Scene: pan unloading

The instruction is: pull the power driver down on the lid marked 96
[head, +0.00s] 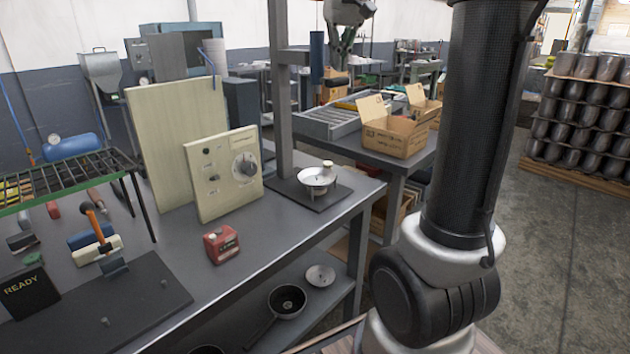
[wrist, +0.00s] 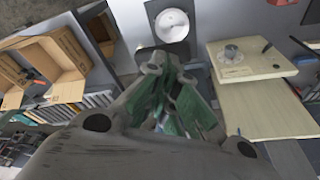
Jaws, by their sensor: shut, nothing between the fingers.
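A power driver (head: 317,62), with a blue upper body and a dark side handle, hangs upright beside the grey post, above the bench. Below it a round silver lid (head: 318,177) sits on a dark plate on the bench; a small pale knob stands at its back edge. The lid also shows at the top of the wrist view (wrist: 172,24). I cannot read any number on it. My gripper (head: 343,38) is at the top of the head view, just right of the driver and apart from its handle. Its green-padded fingers (wrist: 168,78) are shut and empty.
The grey post (head: 281,100) rises behind the lid. A cream control panel (head: 222,175) with a dial stands left of it. A red box (head: 221,243) is on the bench. Open cartons (head: 395,137) stand on the table behind. A pan (head: 287,301) is on the lower shelf.

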